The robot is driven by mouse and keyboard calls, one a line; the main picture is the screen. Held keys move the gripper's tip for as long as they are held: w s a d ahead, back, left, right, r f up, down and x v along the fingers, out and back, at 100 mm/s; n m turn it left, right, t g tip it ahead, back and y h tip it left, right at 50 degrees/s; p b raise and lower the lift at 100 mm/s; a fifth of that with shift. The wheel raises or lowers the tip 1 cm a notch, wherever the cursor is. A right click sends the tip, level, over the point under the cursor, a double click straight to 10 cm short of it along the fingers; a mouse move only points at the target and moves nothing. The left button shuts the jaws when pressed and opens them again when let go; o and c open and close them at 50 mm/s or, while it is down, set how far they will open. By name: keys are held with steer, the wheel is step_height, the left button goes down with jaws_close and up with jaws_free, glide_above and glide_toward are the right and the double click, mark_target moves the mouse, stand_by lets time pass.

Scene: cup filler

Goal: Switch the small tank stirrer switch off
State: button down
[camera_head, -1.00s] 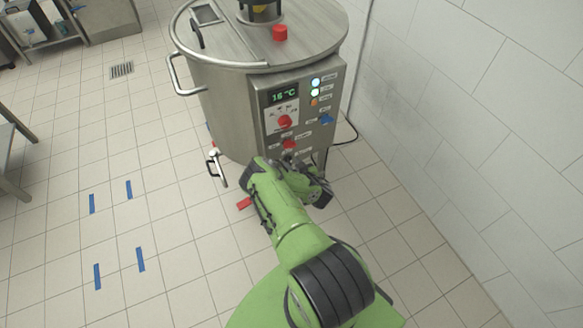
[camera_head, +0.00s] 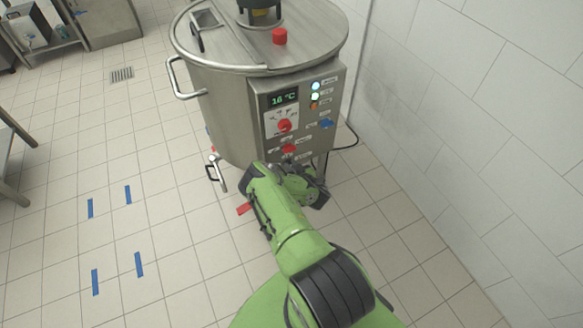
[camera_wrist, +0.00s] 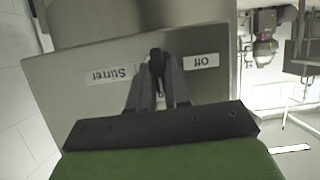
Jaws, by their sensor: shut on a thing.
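The small steel tank (camera_head: 232,105) stands with its control panel (camera_head: 326,85) facing me. In the wrist view my gripper (camera_wrist: 157,62) is at the lower panel face (camera_wrist: 100,88), between a "Stirrer" label (camera_wrist: 119,75) and an "Off" label (camera_wrist: 201,61), both upside down there. The fingers are shut on a small dark knob, the stirrer switch (camera_wrist: 157,56), and mostly hide it. The exact angle of the switch cannot be told. In the head view my green arm hides the gripper tips and the switch.
Above on the panel are a red knob (camera_head: 284,125), another red knob (camera_head: 289,149), a blue knob (camera_head: 326,123) and a display (camera_head: 284,98) reading 16 °C. A tap (camera_head: 217,172) sticks out left of my arm. A tiled wall (camera_head: 470,130) stands to the right.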

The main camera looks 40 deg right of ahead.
steer(key=shift+w+a+f+n+t+h+b, duration=0.1)
steer(key=shift+a+f+n+t+h+b, duration=0.1)
steer(key=shift+n+h, duration=1.55)
steer(key=shift+s+a+f+n+t+h+b, duration=0.2)
steer(key=shift+n+h, duration=0.5)
steer(key=shift+n, duration=1.95)
steer(key=shift+w+a+f+n+t+h+b, duration=0.1)
steer(key=shift+w+f+n+h+b, duration=0.15)
steer(key=shift+n+h, duration=1.5)
steer(key=shift+n+y, duration=0.5)
steer(key=shift+n, duration=0.15)
steer(key=c, duration=1.2)
jaws_free()
steer(key=shift+o, duration=0.2)
